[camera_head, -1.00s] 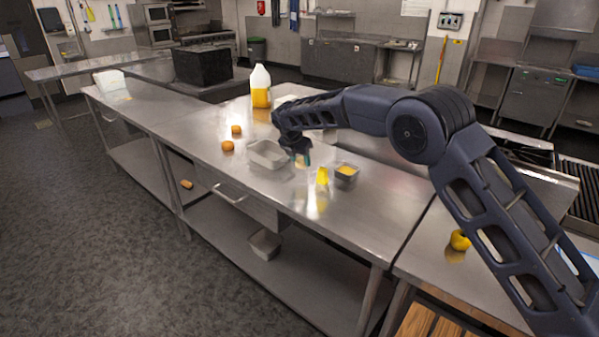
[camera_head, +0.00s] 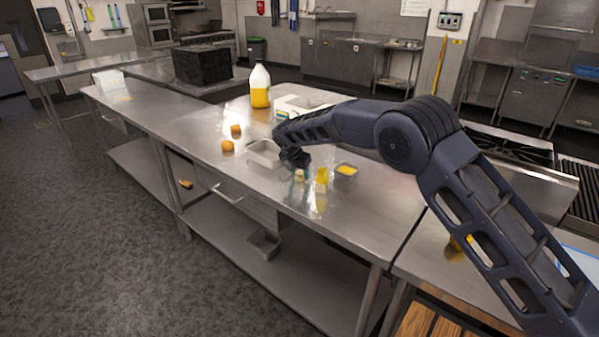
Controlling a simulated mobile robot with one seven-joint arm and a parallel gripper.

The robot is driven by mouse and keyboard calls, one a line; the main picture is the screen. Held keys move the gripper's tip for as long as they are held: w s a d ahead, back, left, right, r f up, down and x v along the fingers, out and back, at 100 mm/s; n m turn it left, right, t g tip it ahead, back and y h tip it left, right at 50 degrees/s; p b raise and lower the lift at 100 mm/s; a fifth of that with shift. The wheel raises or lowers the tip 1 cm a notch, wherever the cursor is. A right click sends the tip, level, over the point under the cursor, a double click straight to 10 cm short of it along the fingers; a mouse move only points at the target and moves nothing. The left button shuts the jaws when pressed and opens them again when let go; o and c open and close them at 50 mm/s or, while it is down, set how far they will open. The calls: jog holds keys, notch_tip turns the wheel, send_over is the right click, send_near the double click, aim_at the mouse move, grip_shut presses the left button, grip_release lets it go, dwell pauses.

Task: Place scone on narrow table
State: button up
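My gripper (camera_head: 298,166) hangs low over the long steel table (camera_head: 345,215), beside a small metal tray (camera_head: 265,153). A small pale piece with teal beside it (camera_head: 300,175) shows at the gripper's tip; I cannot tell whether it is held, or whether the fingers are open or shut. No thing is clearly a scone. Two small round orange-brown things (camera_head: 236,130) (camera_head: 227,146) sit left of the tray, and a brownish piece (camera_head: 185,184) lies on the lower shelf. Which table is the narrow one is not clear; a slimmer steel table (camera_head: 80,68) stands at the far left.
A yellow bottle-like item (camera_head: 321,178) and a small metal container with yellow contents (camera_head: 346,170) stand close right of my gripper. A jug (camera_head: 260,88) and a white box (camera_head: 299,104) stand behind.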

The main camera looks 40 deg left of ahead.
jog(key=o, duration=0.4)
jog(key=shift+o, duration=0.2)
jog(key=v, duration=1.2)
jog(key=shift+r, duration=0.2)
jog(key=shift+w, duration=0.1)
